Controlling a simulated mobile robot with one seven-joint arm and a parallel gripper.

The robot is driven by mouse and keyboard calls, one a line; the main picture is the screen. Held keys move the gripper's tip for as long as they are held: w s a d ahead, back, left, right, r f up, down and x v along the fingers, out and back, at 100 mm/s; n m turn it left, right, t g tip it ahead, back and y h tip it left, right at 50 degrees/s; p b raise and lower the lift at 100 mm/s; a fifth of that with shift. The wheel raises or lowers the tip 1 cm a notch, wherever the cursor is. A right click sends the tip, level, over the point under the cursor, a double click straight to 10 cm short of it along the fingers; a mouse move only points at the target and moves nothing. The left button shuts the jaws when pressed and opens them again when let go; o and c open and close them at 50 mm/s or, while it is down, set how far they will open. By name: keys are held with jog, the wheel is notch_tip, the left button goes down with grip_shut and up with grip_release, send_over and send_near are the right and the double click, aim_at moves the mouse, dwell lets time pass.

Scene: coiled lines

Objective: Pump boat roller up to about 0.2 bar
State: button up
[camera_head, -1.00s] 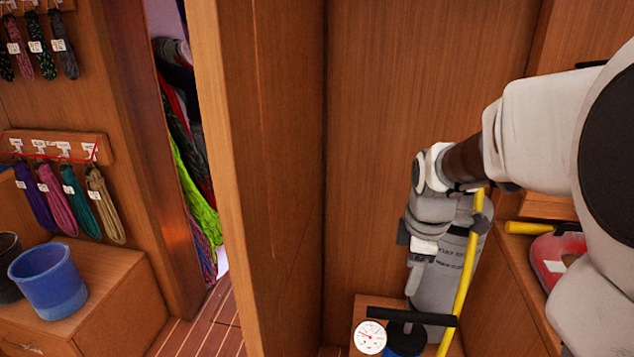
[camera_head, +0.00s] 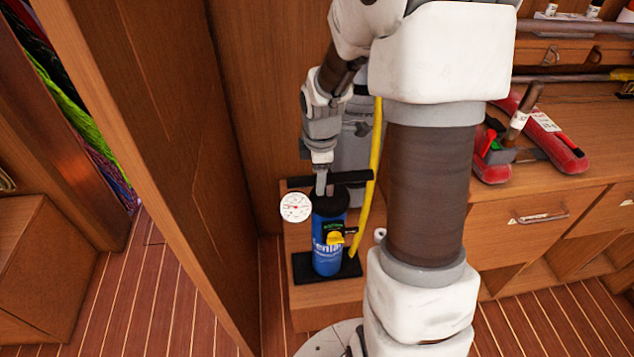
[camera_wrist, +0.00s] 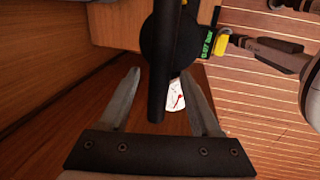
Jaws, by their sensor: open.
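The blue hand pump (camera_head: 327,250) stands upright on a black foot on a low wooden step. Its black T-handle (camera_head: 352,177) is at the top; in the wrist view the handle (camera_wrist: 159,100) runs between my fingers. My gripper (camera_head: 322,190) is open, pointing down at the handle, with one finger on each side and gaps beside the bar in the wrist view (camera_wrist: 160,74). A white dial gauge (camera_head: 295,207) sits beside the pump. A small green readout (camera_wrist: 207,46) seems to show 0.07 bar. A grey cylinder (camera_head: 352,150), apparently the boat roller, stands behind, partly hidden by my arm.
A yellow hose (camera_head: 367,195) runs down beside the pump. A wooden panel (camera_head: 175,130) stands close on the left. At right, a wooden counter (camera_head: 580,115) holds a red-and-grey item (camera_head: 553,140) and tools. The plank floor at front left is clear.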

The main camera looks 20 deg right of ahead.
jog(key=shift+w+f, duration=0.2)
jog(key=shift+f, duration=0.95)
grip_shut()
dwell(0.6)
